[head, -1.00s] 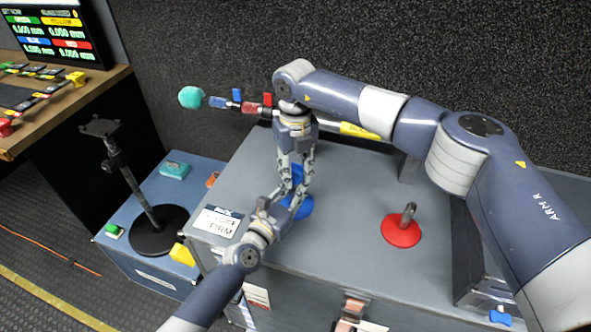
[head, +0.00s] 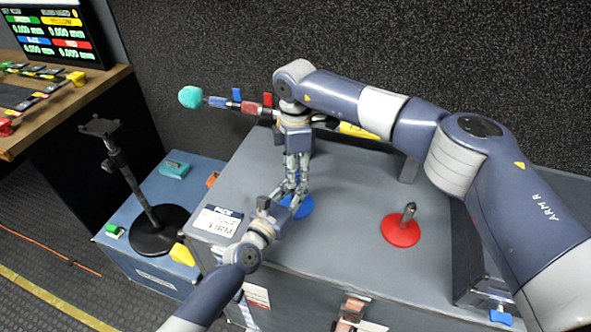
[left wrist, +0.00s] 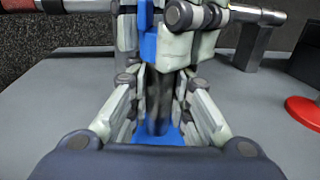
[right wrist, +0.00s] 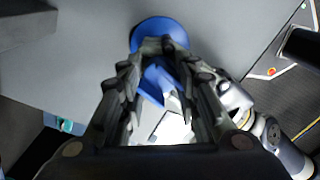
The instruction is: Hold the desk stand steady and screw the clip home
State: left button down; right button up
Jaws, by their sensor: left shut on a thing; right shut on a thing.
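The desk stand has a round blue base (head: 303,208) on the grey case top; the base also shows in the right wrist view (right wrist: 150,32). Its dark post (left wrist: 158,100) stands upright in the left wrist view. My left gripper (head: 287,195) reaches in low from the front and is shut on the post just above the base. My right gripper (head: 297,170) points straight down above it and is shut on the blue clip (right wrist: 160,80) at the top of the post. The fingers hide most of the clip, and its thread cannot be seen.
A second stand with a red base (head: 400,232) is to the right on the case (head: 345,225). A white label (head: 217,221) lies at the left edge. A black stand (head: 160,232) is on the lower blue case. Flags and a teal ball (head: 190,97) are behind.

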jog(key=m, duration=0.7)
jog(key=shift+w+d, duration=0.1)
jog(key=o, duration=1.2)
